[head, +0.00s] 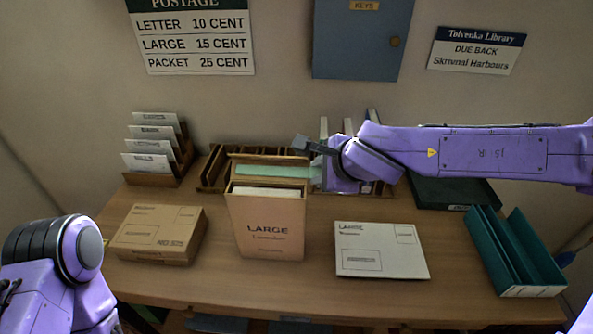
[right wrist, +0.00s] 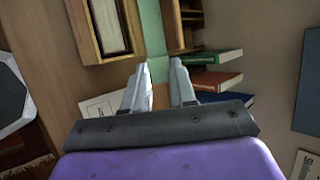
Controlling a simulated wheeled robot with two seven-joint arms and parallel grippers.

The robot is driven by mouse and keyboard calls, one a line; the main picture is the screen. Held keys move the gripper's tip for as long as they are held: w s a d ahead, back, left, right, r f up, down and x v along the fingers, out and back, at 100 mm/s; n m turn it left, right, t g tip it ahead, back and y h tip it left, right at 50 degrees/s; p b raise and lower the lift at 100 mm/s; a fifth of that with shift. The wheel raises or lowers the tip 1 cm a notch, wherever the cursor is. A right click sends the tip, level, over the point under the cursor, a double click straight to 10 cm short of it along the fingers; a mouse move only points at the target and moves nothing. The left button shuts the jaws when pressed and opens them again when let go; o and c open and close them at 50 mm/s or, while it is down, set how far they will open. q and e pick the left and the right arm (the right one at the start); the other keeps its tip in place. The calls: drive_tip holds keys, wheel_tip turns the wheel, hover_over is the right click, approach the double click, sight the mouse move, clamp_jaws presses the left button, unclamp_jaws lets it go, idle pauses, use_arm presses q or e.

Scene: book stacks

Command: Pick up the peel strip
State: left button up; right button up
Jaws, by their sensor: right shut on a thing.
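The peel strip (head: 272,171) is a pale green band along the open top of the upright tan LARGE envelope (head: 268,238). In the right wrist view the strip (right wrist: 151,30) runs from the top edge down between my fingers. My right gripper (right wrist: 160,82) is shut on its near end. In the head view my right gripper (head: 308,147) reaches in from the right beside the envelope's mouth; the arm hides some of the area behind. Only a purple link and dark joint of my left arm show, not its gripper.
A tan parcel (head: 157,233) lies left of the envelope and a white LARGE mailer (head: 380,251) right. A card rack (head: 152,180) stands back left, a teal holder (head: 513,251) at the right. Books stand behind. Bare wood shows along the table's front.

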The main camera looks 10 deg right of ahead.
drive_tip(key=shift+r, duration=0.3)
wheel_tip(320, 180, up, 3)
drive_tip(key=shift+f, duration=0.1)
drive_tip(key=s+a+r+p, duration=0.2)
drive_tip(key=s+a+r, duration=0.1)
drive_tip(key=s+r, duration=0.3)
drive_tip(key=s+a+r+p, duration=0.2)
drive_tip(key=s+r, duration=0.4)
drive_tip(key=r, duration=0.3)
drive_tip(key=shift+s+a+r, duration=0.3)
drive_tip(key=shift+a+r, duration=0.05)
drive_tip(key=shift+a, duration=0.2)
